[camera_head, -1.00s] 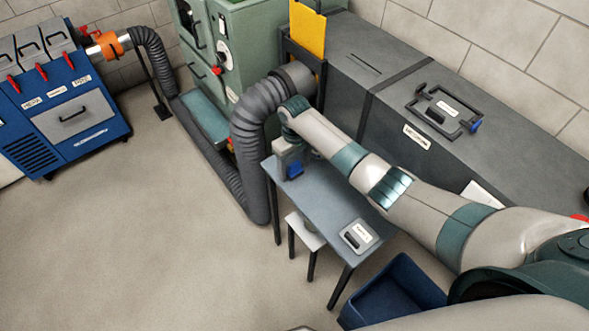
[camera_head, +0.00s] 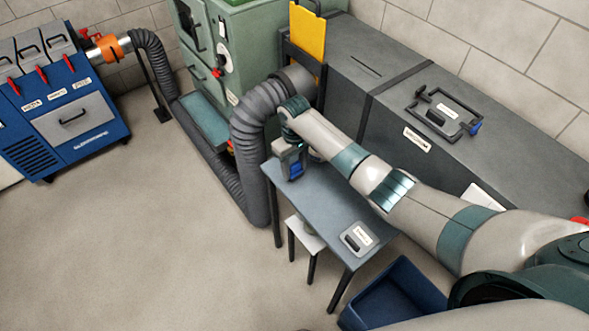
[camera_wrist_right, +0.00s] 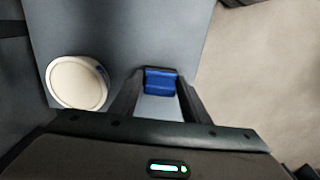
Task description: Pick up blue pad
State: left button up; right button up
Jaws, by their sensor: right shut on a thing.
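The blue pad (camera_wrist_right: 160,82) is between the fingertips of my right gripper in the right wrist view. My right gripper (camera_wrist_right: 158,90) is shut on it, with a finger on each side. In the head view the blue pad (camera_head: 296,168) shows at the end of my right gripper (camera_head: 292,163), over the far left end of the grey table (camera_head: 325,202). Whether the pad touches the tabletop is hard to tell. My left gripper is not in view.
A round cream-topped object (camera_wrist_right: 77,82) stands on the table beside my right gripper. A labelled plate with a dark handle (camera_head: 356,237) lies at the table's near end. A thick grey hose (camera_head: 250,140) runs close to the table's left. A blue bin (camera_head: 395,293) stands at the near right.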

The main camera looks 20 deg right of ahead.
aim_at(295, 165)
jog(key=shift+r, duration=0.45)
notch_tip(295, 165, up, 2)
jog(key=shift+r+b, duration=0.25)
jog(key=shift+b, duration=0.25)
jog(key=s+d+r, duration=0.2)
jog(key=s+r, duration=0.5)
jog(key=s, duration=0.4)
jog(key=shift+s+d, duration=0.15)
jog(key=shift+d, duration=0.25)
jog(key=shift+f, duration=0.1)
jog(key=o, duration=0.4)
jog(key=shift+c, duration=1.4)
